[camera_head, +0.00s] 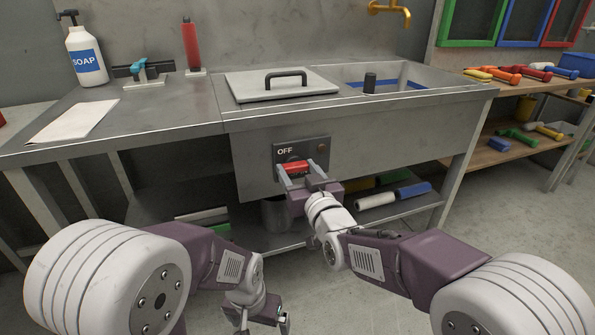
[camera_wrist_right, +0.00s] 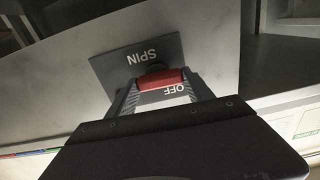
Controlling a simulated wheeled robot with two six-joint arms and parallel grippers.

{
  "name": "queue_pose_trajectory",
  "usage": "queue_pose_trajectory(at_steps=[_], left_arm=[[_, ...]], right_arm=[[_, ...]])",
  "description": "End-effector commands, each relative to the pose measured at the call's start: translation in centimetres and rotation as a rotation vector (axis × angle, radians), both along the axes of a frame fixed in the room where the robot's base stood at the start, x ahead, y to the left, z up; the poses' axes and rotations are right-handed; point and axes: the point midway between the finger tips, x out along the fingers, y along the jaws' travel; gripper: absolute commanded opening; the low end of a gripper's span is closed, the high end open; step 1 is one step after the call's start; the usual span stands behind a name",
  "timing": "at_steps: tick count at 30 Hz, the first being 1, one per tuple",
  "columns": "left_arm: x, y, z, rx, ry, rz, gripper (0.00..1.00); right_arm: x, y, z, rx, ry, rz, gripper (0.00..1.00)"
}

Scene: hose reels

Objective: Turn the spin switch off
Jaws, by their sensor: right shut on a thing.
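The spin switch is on a grey panel (camera_head: 303,152) on the front of the steel sink unit, with OFF printed at its upper left. Its red handle (camera_head: 296,167) lies roughly level. My right gripper (camera_head: 301,176) is shut on it, one finger at each end. In the right wrist view the red handle (camera_wrist_right: 161,79) sits between the fingertips, with the upside-down words SPIN and OFF on either side of it. The switch's base is partly hidden. My left gripper (camera_head: 263,318) hangs low at the bottom, its fingers apart and empty, clear of the switch.
Above the switch is the sink top with a handled lid (camera_head: 283,84). A lower shelf holds a bucket (camera_head: 275,214) and rolls (camera_head: 413,189). A soap bottle (camera_head: 86,58) stands at the back left.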

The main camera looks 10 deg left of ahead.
Motion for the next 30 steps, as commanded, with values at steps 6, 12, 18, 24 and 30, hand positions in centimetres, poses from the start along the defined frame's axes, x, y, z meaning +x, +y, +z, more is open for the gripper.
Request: queue_pose_trajectory(at_steps=[6, 12, 18, 24, 30], left_arm=[[0.0, 0.0, -0.3, 0.0, 0.0, 0.0, 1.0], [0.0, 0.0, -0.7, 0.0, 0.0, 0.0, 1.0], [0.0, 0.0, -1.1, 0.0, 0.0, 0.0, 1.0], [0.0, 0.0, -1.5, 0.0, 0.0, 0.0, 1.0], [0.0, 0.0, -2.1, 0.0, 0.0, 0.0, 1.0]], right_arm=[[0.0, 0.0, 0.0, 0.1, 0.066, 0.0, 0.2], [0.0, -0.1, 0.0, 0.248, 0.167, 0.0, 0.2], [0.1, -0.1, 0.0, 0.407, 0.273, 0.0, 0.2], [0.1, -0.1, 0.0, 0.564, 0.38, 0.0, 0.2], [0.1, -0.2, 0.0, 0.721, 0.487, 0.0, 0.2]])
